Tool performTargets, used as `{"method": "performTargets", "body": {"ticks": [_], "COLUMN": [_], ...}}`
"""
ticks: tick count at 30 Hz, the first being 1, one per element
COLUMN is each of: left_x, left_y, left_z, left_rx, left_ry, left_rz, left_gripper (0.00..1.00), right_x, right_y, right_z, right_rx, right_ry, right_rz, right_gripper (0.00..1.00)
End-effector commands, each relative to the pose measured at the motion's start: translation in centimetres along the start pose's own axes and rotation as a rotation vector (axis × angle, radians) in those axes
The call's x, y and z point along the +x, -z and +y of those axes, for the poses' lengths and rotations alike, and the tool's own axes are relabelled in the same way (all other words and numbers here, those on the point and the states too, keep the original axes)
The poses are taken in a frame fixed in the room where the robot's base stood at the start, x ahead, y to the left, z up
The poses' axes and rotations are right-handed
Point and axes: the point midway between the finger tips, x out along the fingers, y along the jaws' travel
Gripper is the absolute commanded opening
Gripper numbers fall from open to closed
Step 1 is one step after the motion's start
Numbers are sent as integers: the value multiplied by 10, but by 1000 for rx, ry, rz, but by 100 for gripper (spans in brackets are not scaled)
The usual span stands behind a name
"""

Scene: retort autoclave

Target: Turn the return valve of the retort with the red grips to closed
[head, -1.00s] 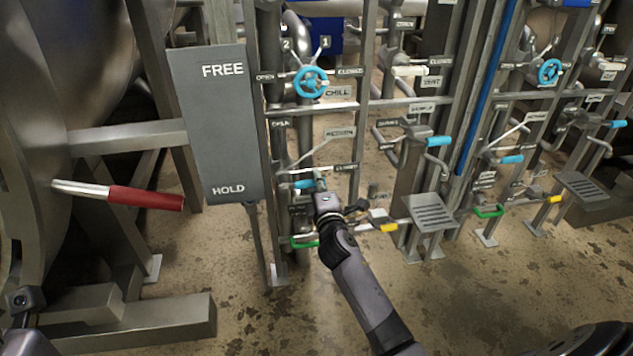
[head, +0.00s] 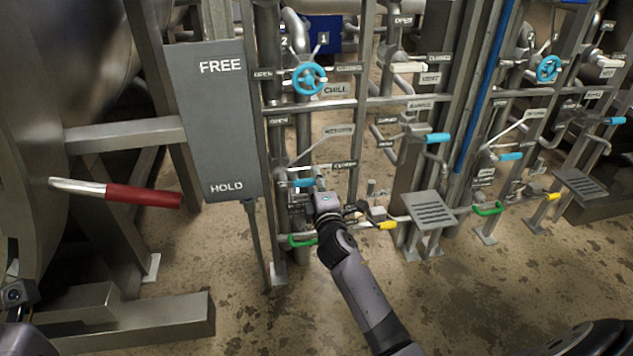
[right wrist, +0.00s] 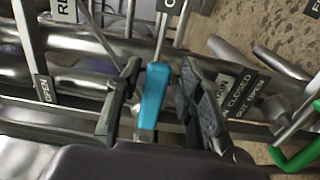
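The return valve's lever has a cyan grip (head: 302,183), low on the pipe stand right of the FREE/HOLD panel. In the right wrist view the cyan grip (right wrist: 152,95) stands between the two dark fingers of my right gripper (right wrist: 160,78). The fingers are open, with gaps visible beside the grip. A label starting "RE" is cut off at the top; OPEN and CLOSED plates show at left and right. In the head view my right gripper (head: 319,188) is at the grip's right end. Part of my left arm shows at the lower left edge; its fingers are not clear.
A red-gripped lever (head: 143,196) sticks out from the retort at left. A cyan CHILL handwheel (head: 309,79) is above the valve. Green (head: 301,240) and yellow (head: 387,226) handles sit low nearby. The floor in front is clear.

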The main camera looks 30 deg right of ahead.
Motion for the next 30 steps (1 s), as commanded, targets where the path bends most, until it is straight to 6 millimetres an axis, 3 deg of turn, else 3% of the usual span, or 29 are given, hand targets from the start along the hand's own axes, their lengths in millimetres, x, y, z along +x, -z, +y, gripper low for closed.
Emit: {"method": "performTargets", "body": {"ticks": [9,13,24,30], "left_x": [2,1,0,0], "left_y": [2,2,1,1], "left_z": [-1,-1,0,0], "left_rx": [2,2,1,1], "left_ry": [3,3,1,1], "left_rz": [9,7,3,2], "left_gripper": [40,40,40,40], "right_x": [0,-10,-85,-112], "right_y": [0,0,0,0], "right_z": [1,0,0,0], "right_rx": [-3,-3,0,-1], "right_ry": [-3,-2,1,-1], "right_rz": [1,2,1,1], "right_gripper": [38,38,38,38]}}
